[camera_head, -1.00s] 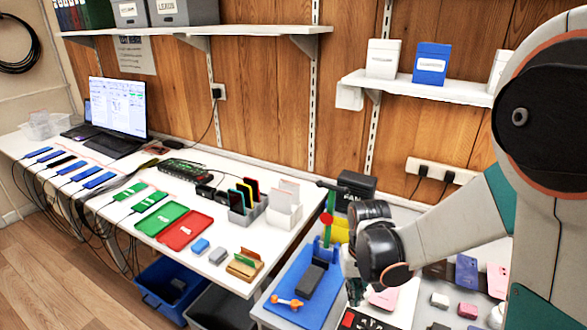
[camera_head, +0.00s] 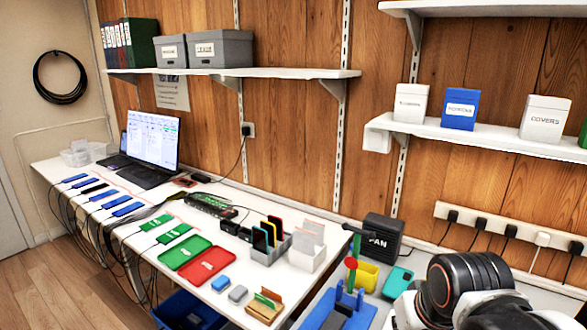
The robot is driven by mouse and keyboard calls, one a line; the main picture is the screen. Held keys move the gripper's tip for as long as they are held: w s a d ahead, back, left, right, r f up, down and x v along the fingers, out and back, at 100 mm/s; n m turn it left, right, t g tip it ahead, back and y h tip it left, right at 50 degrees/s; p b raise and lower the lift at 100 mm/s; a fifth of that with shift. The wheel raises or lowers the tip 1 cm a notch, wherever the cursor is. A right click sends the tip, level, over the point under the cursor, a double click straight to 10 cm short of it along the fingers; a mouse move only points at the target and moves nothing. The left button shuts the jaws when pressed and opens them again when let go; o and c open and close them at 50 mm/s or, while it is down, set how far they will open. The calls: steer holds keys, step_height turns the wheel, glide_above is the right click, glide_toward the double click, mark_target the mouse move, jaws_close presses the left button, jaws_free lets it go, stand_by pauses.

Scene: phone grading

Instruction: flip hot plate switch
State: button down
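I cannot make out a hot plate or its switch for certain in this view. A blue mat or stand (camera_head: 362,316) at the bottom edge, right of centre, carries a dark block (camera_head: 336,319), mostly cut off by the frame; I cannot tell what the block is. Part of my arm (camera_head: 468,285) fills the bottom right corner and hides the bench behind it. My gripper is out of the picture, below the frame.
A white power strip (camera_head: 480,219) with several plugs runs along the wall at right. Green (camera_head: 186,252) and red (camera_head: 204,265) trays lie on the left bench.

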steer(key=shift+s+r+t, duration=0.35)
steer(key=shift+s+r, duration=0.05)
steer(key=shift+s, duration=0.3)
steer(key=shift+s+r+t, duration=0.3)
steer(key=shift+s+r, duration=0.1)
steer(key=shift+s, duration=0.25)
steer(key=shift+s+r+t, duration=0.35)
steer(key=shift+s+r, duration=0.05)
steer(key=shift+s, duration=0.3)
steer(key=shift+w, duration=0.1)
